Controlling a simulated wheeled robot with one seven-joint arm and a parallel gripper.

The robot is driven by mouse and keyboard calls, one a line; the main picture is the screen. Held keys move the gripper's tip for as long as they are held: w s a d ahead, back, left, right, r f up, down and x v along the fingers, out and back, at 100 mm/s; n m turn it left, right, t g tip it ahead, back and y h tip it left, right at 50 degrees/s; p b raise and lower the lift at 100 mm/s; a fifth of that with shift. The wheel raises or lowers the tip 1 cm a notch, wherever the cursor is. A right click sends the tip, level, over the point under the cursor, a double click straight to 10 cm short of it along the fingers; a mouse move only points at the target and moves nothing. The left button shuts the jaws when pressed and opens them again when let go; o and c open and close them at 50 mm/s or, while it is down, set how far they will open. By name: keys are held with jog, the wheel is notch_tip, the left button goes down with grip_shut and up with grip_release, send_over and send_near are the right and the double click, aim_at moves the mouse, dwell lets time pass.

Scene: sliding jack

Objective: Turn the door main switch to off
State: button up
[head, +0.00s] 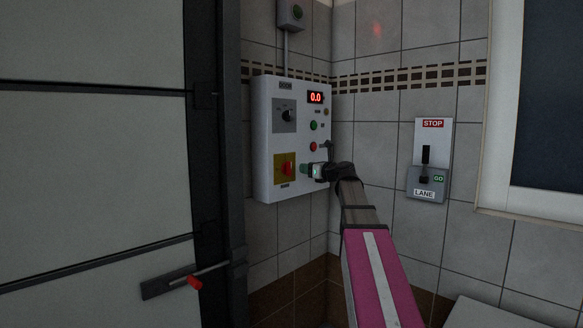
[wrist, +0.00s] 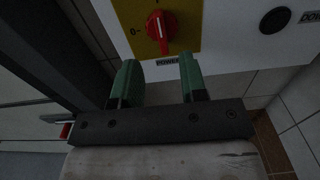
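The door main switch is a red rotary knob (head: 288,168) on a yellow plate on the white door control panel (head: 262,140). In the wrist view the red knob (wrist: 161,28) stands roughly upright, with a "0" mark to its left. My gripper (head: 306,169) is just right of the knob in the head view. In the wrist view its two green fingers (wrist: 159,70) are apart with nothing between them, and the knob lies beyond the tips, apart from them.
The panel also carries a grey selector (head: 284,115), a red display (head: 316,97) and small buttons. A STOP/LANE lever box (head: 428,160) is on the right wall. A large door (head: 95,150) with a red-tipped handle (head: 194,282) stands left.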

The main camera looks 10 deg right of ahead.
aim_at(291, 165)
jog(key=x, duration=0.9)
grip_shut()
